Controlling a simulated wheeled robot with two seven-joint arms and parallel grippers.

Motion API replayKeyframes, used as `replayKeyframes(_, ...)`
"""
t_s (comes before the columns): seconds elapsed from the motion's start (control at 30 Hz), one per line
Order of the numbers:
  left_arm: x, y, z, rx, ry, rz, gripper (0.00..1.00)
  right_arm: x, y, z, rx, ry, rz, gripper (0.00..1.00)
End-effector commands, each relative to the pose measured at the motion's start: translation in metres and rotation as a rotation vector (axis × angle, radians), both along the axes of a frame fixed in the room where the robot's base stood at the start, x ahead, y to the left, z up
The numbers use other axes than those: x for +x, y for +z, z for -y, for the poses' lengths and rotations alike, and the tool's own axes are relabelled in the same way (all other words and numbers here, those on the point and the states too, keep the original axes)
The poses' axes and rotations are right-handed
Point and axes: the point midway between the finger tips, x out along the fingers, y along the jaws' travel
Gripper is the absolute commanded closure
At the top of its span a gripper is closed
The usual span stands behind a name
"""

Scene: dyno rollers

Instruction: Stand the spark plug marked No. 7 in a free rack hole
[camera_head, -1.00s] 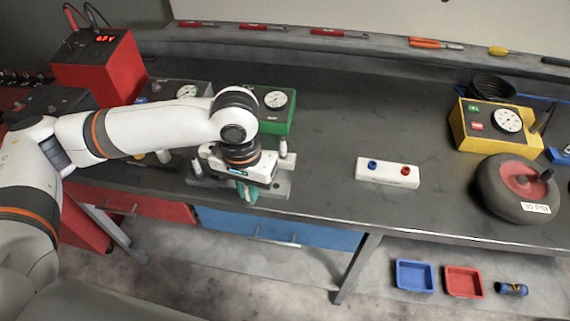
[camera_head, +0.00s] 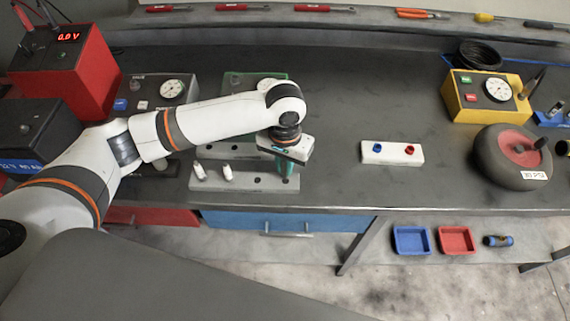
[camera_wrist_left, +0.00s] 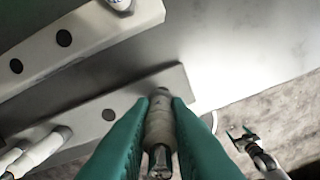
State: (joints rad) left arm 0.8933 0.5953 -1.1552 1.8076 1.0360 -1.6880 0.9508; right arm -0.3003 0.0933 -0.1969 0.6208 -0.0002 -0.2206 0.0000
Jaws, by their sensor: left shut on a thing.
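My left gripper (camera_head: 287,174) has green fingers pointing down over the right end of the front rack (camera_head: 243,182). It is shut on a white spark plug (camera_wrist_left: 159,125), held roughly upright; its marking cannot be read. In the wrist view the plug's far tip overlaps the end of the front rack (camera_wrist_left: 84,125), and I cannot tell whether it is in a hole. One bare hole (camera_wrist_left: 108,114) shows beside it. Two white plugs (camera_head: 199,171) (camera_head: 227,173) stand at the rack's left. The rear rack (camera_wrist_left: 88,35) has two bare holes and a plug (camera_wrist_left: 120,4).
A green gauge box (camera_head: 240,78) stands behind my arm, and a grey gauge box (camera_head: 150,90) stands left of it. The bench (camera_head: 335,120) between is clear.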

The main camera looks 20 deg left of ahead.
Motion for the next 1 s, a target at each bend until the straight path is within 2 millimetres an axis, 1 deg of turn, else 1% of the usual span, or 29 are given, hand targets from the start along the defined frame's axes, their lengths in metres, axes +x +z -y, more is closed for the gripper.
replayKeyframes(0.1,0.000,-0.011,0.000,-0.001,-0.001,0.000,1.00,0.000,0.002,-0.010,0.013,-0.003,0.000,0.21)
replayKeyframes(0.27,0.000,-0.013,0.001,-0.002,-0.002,0.002,1.00,0.000,0.002,-0.019,0.024,-0.004,0.000,0.21)
replayKeyframes(0.4,0.000,-0.013,0.001,-0.002,-0.002,0.002,1.00,0.000,0.002,-0.018,0.023,-0.003,0.000,0.21)
replayKeyframes(0.87,0.000,-0.025,0.001,-0.002,-0.002,0.002,1.00,0.000,0.007,-0.010,0.012,0.000,-0.001,0.21)
replayKeyframes(0.9,0.000,-0.025,0.001,-0.002,-0.002,0.002,0.81,0.000,0.006,-0.009,0.011,0.000,0.000,0.21)
replayKeyframes(0.97,0.000,-0.025,0.001,-0.002,-0.002,0.002,0.72,0.000,0.006,-0.009,0.011,0.001,0.000,0.21)
replayKeyframes(1.0,0.000,-0.025,0.001,-0.002,-0.002,0.002,0.65,0.000,0.006,-0.009,0.011,0.001,0.000,0.21)
